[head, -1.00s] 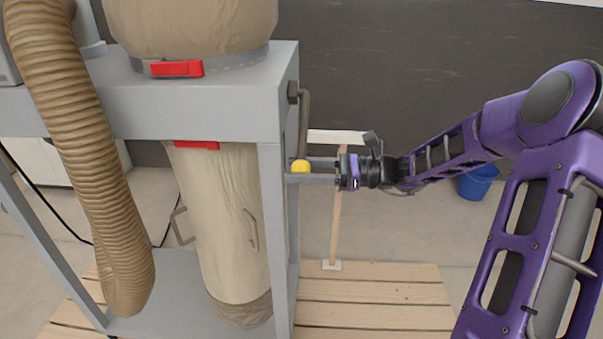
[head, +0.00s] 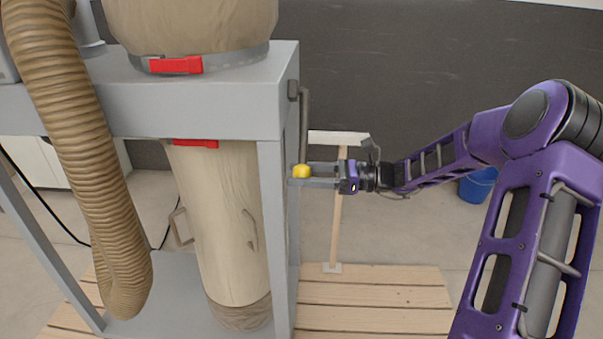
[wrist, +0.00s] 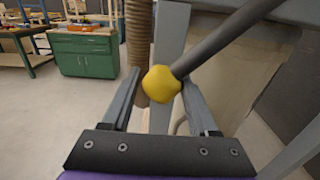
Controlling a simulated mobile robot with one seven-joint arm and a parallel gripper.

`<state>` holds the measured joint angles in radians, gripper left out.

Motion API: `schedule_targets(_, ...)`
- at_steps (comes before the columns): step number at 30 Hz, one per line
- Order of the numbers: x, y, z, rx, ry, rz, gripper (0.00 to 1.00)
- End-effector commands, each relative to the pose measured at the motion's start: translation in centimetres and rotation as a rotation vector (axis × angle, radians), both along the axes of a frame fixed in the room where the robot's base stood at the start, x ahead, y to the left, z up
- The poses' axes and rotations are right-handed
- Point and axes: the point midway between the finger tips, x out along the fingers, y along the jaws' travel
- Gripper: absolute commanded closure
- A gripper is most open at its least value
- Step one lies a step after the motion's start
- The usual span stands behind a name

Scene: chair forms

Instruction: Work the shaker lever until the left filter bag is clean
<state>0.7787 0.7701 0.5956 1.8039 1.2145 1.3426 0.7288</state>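The shaker lever (head: 304,128) is a dark grey rod hanging from a pivot on the right side of the grey frame. Its yellow knob (head: 301,171) is at the low end. My gripper (head: 312,174) reaches in from the right, its two fingers on either side of the knob. In the wrist view the yellow knob (wrist: 162,84) fills nearly the whole gap between the fingertips. A tan filter bag (head: 190,25) stands on top of the frame, its upper part cut off. I cannot tell whether it is the left one, or how clean it is.
A long tan bag (head: 225,225) hangs below the frame's beam (head: 200,105). A ribbed brown hose (head: 85,150) runs down at the left. A thin wooden stand (head: 337,215) is just behind my gripper. A blue bucket (head: 477,186) stands behind my arm.

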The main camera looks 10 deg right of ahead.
Motion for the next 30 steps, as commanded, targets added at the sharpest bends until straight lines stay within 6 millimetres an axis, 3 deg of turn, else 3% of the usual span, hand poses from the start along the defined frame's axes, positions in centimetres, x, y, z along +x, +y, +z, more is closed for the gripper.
schedule_targets(8,0.2,0.0,-0.2,0.000,0.000,0.000,0.40)
schedule_targets(19,4.3,-0.8,-2.9,0.001,-0.001,0.000,0.40)
schedule_targets(30,4.7,-1.0,-3.1,0.000,0.000,0.000,0.40)
